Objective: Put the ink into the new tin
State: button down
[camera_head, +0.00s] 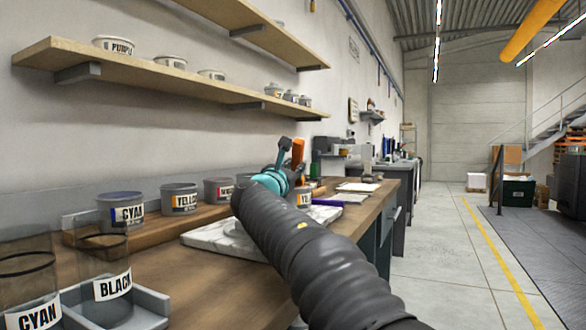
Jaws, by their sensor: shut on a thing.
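My arm reaches over the bench, and my gripper (297,174) is at its far end, mostly hidden behind the teal wrist. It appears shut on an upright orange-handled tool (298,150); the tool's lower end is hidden. A grey tin (304,198) with a partly covered "YE" label stands just right of the wrist. On the wooden riser at left stand grey tins labelled CYAN (121,212), YELLOW (180,199) and one starting with M (217,190). No ink is visible on the tool. I cannot tell which tin is the new one.
A white marble slab (207,238) lies on the wooden bench, partly under my arm. Shelves (190,82) with tins hang above. The floor at right is open.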

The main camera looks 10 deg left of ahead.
jog(key=shift+r, duration=0.1)
dwell(0.4)
notch_tip(320, 180, up, 8)
jog(key=p, duration=0.7)
